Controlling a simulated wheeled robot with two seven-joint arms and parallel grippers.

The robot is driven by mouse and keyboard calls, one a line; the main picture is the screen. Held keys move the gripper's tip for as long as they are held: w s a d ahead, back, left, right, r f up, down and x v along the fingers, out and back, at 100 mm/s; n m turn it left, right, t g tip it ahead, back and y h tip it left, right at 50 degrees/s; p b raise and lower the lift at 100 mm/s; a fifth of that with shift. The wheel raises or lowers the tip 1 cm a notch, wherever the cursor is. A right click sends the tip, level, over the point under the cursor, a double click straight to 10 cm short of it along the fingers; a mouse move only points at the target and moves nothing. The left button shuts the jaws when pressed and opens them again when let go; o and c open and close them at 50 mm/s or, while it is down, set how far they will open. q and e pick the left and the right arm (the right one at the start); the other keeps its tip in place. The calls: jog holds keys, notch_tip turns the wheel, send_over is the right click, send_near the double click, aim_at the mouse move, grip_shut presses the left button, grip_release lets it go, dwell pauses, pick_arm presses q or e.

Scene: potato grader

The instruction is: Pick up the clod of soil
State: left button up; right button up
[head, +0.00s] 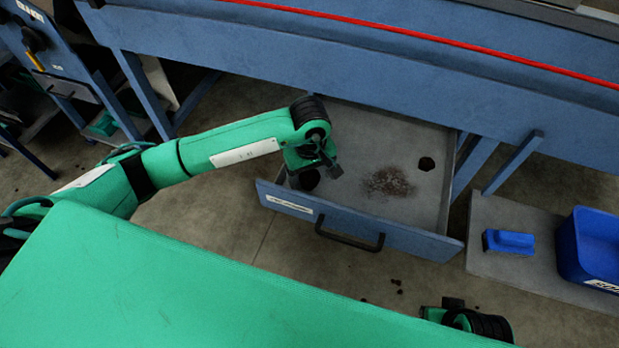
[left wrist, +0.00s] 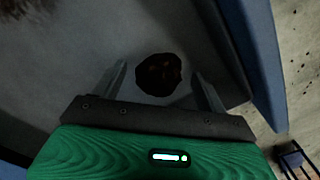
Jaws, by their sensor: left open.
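A dark brown clod of soil (left wrist: 160,75) lies on the grey drawer floor, between the fingertips of my left gripper (left wrist: 159,72) in the left wrist view. The gripper is open, with a gap on each side of the clod. In the head view my left gripper (head: 320,170) points down into the open drawer, and the dark clod (head: 307,180) shows partly hidden beneath it.
The pulled-out blue drawer (head: 405,240) has raised walls and a black front handle (head: 349,236). Loose soil (head: 388,182) is scattered in its middle. A blue bin (head: 590,245) and a blue brush-like item (head: 508,242) are at right. The blue grader frame (head: 330,65) overhangs behind.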

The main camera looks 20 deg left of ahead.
pick_arm(q)
jog(key=shift+f, duration=0.3)
jog(key=c, duration=1.1)
jog(key=shift+r, duration=0.1)
